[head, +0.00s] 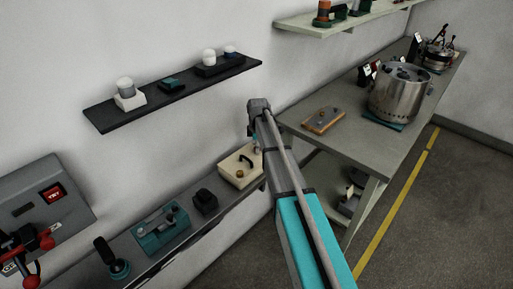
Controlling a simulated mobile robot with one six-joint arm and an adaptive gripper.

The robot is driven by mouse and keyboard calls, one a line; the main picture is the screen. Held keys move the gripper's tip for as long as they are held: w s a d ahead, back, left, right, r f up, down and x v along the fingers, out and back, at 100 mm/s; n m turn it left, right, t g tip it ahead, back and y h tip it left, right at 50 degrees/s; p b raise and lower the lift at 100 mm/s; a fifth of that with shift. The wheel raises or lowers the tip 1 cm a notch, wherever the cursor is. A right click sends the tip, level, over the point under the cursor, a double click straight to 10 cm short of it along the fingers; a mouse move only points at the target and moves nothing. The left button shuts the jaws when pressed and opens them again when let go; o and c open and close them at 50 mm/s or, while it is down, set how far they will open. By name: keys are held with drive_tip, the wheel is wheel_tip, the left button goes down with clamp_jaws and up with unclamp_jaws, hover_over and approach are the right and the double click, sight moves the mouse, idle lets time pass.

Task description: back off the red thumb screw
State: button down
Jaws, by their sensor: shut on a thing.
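My gripper (256,148) is small in the head view, at the end of my arm and below the wrist. It points down at the right end of a cream box (229,167) with a dark curved handle on its front, on the long wall bench. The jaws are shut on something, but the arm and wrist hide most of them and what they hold. I cannot make out a red thumb screw. Whether the gripper touches the box cannot be told.
A grey machine (24,193) with red levers stands at the left. A teal device (160,231) and a black block (205,202) stand along the bench. A dark shelf (100,116) hangs above. A table (348,149) with a steel pot (398,97) is at the right.

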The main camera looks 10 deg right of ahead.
drive_tip(key=shift+s+a, duration=0.1)
drive_tip(key=shift+s, duration=0.1)
drive_tip(key=shift+c, duration=2.4)
unclamp_jaws()
drive_tip(key=shift+o, duration=0.4)
drive_tip(key=shift+w, duration=0.1)
drive_tip(key=shift+w+r, duration=0.1)
drive_tip(key=shift+r, duration=0.05)
